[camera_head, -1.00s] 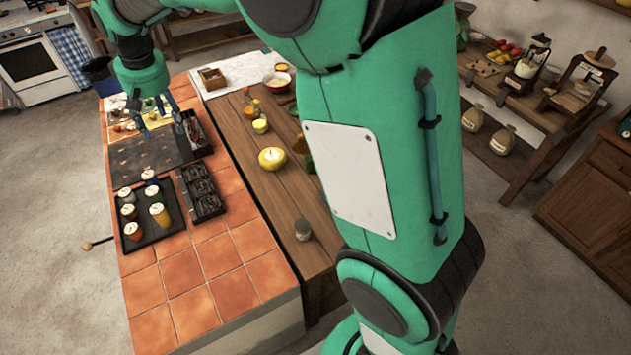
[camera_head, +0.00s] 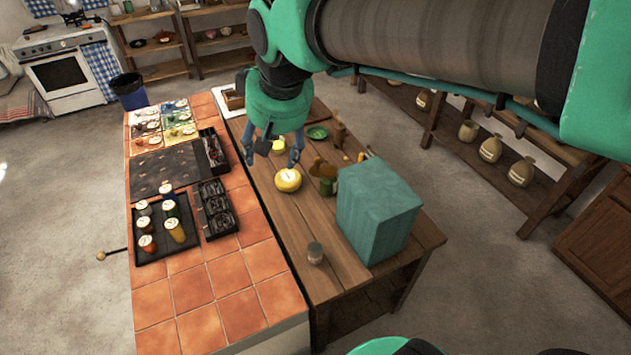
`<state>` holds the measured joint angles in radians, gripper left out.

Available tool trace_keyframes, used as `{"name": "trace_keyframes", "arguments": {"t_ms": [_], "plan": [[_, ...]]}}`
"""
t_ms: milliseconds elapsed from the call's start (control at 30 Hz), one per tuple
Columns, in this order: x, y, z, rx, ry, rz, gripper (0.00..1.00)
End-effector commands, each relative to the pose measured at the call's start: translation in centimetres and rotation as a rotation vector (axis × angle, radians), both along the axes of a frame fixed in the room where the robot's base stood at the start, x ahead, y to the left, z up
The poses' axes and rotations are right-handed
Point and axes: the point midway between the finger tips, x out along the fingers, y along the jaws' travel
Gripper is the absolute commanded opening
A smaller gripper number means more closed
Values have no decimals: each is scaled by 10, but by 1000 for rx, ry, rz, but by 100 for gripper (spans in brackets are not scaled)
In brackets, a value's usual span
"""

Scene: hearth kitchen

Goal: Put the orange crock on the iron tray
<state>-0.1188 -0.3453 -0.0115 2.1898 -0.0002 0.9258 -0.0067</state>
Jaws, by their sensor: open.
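My gripper (camera_head: 271,154) is open and empty, fingers spread and pointing down, above the wooden counter beyond a round yellow pot (camera_head: 288,180). The flat black tray (camera_head: 190,243) on the tiles, which looks like the iron tray, holds several small pale-lidded crocks. An orange-looking crock (camera_head: 147,245) stands upright at its front left, and a yellow-orange one (camera_head: 176,232) at its right. I cannot tell for sure which is the orange crock. My gripper is apart from the tray and crocks, up and to the right in the picture.
Dark compartment boxes (camera_head: 217,208) and a dark mat (camera_head: 163,172) lie on the tiles. Coloured squares (camera_head: 180,118) with small items lie behind. The front tiles (camera_head: 212,295) are clear.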

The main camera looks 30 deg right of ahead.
Motion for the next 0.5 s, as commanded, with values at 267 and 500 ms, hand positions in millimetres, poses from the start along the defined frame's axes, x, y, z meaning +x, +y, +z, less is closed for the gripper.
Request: {"name": "trace_keyframes", "arguments": {"t_ms": [267, 500], "plan": [[-73, -29, -10, 6, -49, -55, 60], [-127, -46, -28, 9, -87, -99, 60]]}}
